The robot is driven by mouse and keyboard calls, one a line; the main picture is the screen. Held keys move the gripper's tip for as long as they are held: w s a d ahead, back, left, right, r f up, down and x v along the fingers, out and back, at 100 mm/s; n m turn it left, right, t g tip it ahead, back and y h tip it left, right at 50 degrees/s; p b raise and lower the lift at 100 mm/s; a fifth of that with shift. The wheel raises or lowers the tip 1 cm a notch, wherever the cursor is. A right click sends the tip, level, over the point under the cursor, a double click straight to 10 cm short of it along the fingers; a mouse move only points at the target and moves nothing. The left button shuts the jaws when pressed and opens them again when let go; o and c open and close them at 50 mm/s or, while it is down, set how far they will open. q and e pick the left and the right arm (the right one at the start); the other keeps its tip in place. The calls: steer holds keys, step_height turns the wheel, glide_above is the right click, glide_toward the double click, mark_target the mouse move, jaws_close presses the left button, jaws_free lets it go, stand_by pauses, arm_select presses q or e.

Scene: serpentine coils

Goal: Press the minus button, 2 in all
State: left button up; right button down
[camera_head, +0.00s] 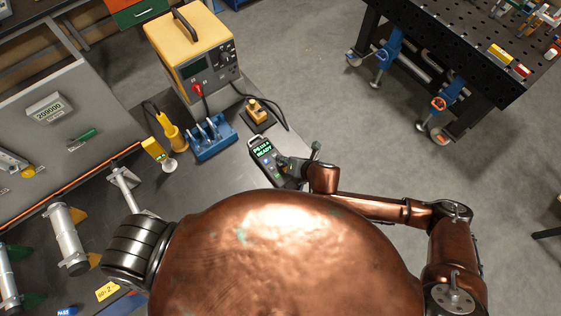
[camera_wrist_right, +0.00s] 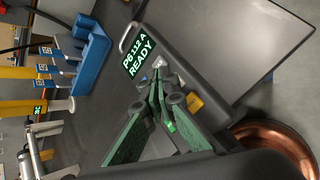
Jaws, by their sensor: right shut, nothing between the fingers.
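My right gripper (camera_head: 284,161) is over the device's keypad, just below the screen. In the right wrist view its green-padded fingers (camera_wrist_right: 158,85) are shut with nothing between them. The tips are close to the keys; I cannot tell whether they touch. A pale key (camera_wrist_right: 158,62) and a yellow key (camera_wrist_right: 195,103) show beside the fingers. The minus button cannot be made out; the fingers cover part of the keypad. My left gripper is not in view.
A yellow power unit (camera_head: 190,45) with a red plug stands behind. Open floor (camera_head: 330,110) lies to the right.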

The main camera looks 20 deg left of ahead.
steer(key=shift+f, duration=0.3)
steer(key=shift+f, duration=0.35)
stand_by(0.5)
steer(key=shift+r, duration=0.1)
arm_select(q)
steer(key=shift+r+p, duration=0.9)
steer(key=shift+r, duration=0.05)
arm_select(e)
steer(key=shift+r, duration=0.75)
step_height(320, 180, up, 5)
steer(key=p, duration=0.5)
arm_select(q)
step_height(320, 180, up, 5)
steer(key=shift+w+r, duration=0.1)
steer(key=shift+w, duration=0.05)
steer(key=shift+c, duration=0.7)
